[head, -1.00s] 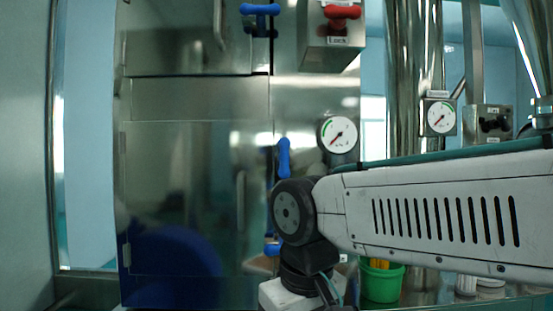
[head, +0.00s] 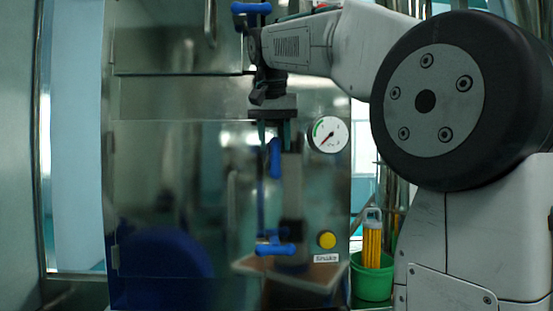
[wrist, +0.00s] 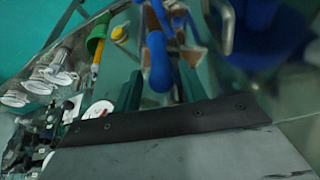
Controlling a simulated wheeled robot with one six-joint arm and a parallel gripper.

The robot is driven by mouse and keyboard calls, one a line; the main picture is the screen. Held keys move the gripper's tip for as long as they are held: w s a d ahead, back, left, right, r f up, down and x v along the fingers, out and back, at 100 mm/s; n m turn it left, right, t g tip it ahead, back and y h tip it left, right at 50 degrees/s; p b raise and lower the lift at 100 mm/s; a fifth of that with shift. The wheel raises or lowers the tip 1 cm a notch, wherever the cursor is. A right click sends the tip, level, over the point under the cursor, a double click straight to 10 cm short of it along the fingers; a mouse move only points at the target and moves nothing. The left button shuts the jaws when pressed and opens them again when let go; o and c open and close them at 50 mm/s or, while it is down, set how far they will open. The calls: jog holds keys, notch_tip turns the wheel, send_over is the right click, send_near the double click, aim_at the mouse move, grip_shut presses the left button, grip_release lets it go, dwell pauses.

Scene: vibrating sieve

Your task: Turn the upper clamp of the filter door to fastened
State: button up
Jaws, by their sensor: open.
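The filter door (head: 180,150) is the large steel panel in the left half of the head view. Its upper clamp has a blue handle (head: 275,158) that stands upright at the door's right edge. The lower clamp (head: 275,248) has its blue handle lying crosswise. My gripper (head: 275,135) points down over the upper clamp, open, with its fingers at the handle's top. In the wrist view the blue handle (wrist: 158,62) shows between the two dark green fingers. I cannot tell whether they touch it.
A gauge (head: 328,134) sits just right of my gripper. A yellow button (head: 327,240) is lower right. A green bucket (head: 371,278) with yellow sticks stands right of the cabinet. Another blue handle (head: 250,8) is at the top, close to my wrist.

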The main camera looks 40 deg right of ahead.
aim_at(276, 158)
jog(key=x, duration=0.5)
